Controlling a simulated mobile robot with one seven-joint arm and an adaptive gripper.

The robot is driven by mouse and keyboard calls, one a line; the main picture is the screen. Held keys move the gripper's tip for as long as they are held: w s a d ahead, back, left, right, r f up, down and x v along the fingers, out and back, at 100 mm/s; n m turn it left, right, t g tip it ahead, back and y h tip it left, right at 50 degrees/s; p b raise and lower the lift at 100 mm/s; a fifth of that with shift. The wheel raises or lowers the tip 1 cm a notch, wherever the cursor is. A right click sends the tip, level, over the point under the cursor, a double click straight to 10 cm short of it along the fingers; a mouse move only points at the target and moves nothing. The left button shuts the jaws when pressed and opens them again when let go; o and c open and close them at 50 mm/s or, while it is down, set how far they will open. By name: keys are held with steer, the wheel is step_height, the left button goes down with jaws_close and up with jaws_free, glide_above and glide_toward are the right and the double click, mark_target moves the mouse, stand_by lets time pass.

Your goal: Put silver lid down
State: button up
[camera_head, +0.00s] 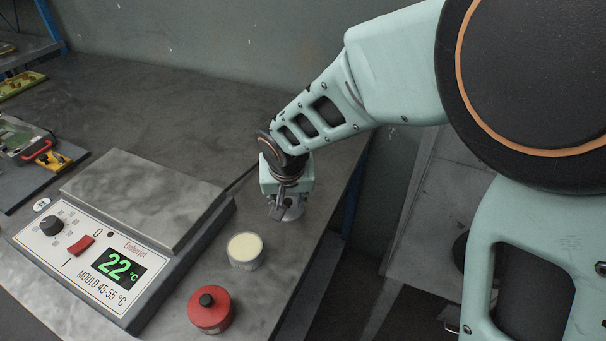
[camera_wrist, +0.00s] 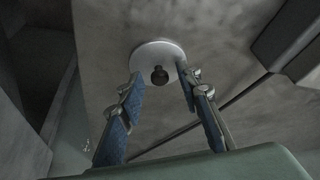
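The silver lid (camera_wrist: 150,52) is a pale round disc with a dark knob in the wrist view. It appears to lie flat on the bench, knob towards my gripper. In the head view the lid (camera_head: 293,213) is partly hidden under my gripper (camera_head: 283,208), near the bench's right edge. In the wrist view my gripper (camera_wrist: 160,75) is open. Its two blue-padded fingers stand apart on either side of the knob, with visible gaps to it. An open round tin (camera_head: 245,262) with cream contents stands nearer in the head view.
A red round container (camera_head: 210,312) with a black knob stands at the front. A heating plate unit (camera_head: 140,205) with a display reading 22 °C is to the left. Further left are a dark board with a tool and a yellow tray (camera_head: 20,84). The back of the bench is clear.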

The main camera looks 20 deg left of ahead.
steer(key=shift+r, duration=0.2)
steer(key=p+v, duration=0.1)
steer(key=v, duration=1.1)
steer(key=shift+r, duration=0.1)
